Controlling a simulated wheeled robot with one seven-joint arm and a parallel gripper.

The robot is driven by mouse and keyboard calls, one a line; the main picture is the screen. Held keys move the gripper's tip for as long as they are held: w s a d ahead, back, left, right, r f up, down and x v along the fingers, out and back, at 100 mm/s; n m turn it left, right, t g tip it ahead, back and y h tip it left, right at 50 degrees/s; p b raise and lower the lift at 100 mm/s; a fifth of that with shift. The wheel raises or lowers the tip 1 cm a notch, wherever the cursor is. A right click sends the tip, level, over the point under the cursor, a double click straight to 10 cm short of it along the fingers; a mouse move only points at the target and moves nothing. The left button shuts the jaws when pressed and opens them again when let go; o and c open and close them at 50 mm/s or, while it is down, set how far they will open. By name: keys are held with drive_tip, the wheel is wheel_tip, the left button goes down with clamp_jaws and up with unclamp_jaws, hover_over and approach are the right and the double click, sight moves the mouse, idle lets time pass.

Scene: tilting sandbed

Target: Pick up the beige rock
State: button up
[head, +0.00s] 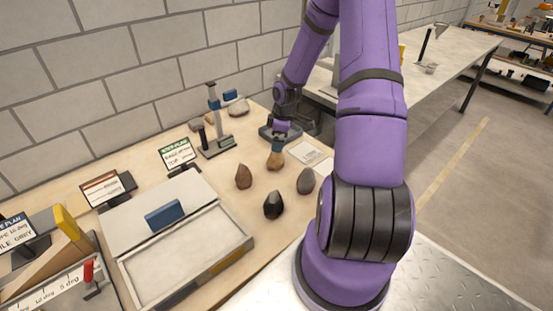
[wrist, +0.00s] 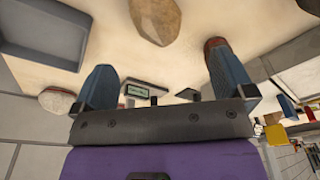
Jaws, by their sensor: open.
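The beige rock (head: 276,160) stands on the wooden bench top at the back of a loose group of rocks. My gripper (head: 279,138) is just above it, pointing down, and partly hides its top. In the wrist view the beige rock (wrist: 157,18) shows at the top edge, cut off by the frame. It lies beyond the open fingers of my gripper (wrist: 164,75), across from the gap between them. Nothing is held. I cannot tell whether a fingertip touches the rock.
A reddish-brown rock (head: 244,176), a black rock (head: 273,206) and a grey rock (head: 306,181) stand close by. A shallow sand tray (head: 187,290) is at the front left. A post stand (head: 215,143) and small signs are behind.

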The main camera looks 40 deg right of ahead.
sight(276, 156)
drive_tip(key=shift+w+a+f, duration=0.1)
drive_tip(key=shift+w+f, duration=0.05)
drive_tip(key=shift+f, duration=1.4)
drive_tip(key=shift+w+a+f, duration=0.1)
drive_tip(key=shift+f, duration=1.5)
drive_tip(key=shift+w+f, duration=0.15)
drive_tip(key=shift+f, duration=1.4)
drive_tip(key=c, duration=1.2)
drive_tip(key=shift+r, duration=0.15)
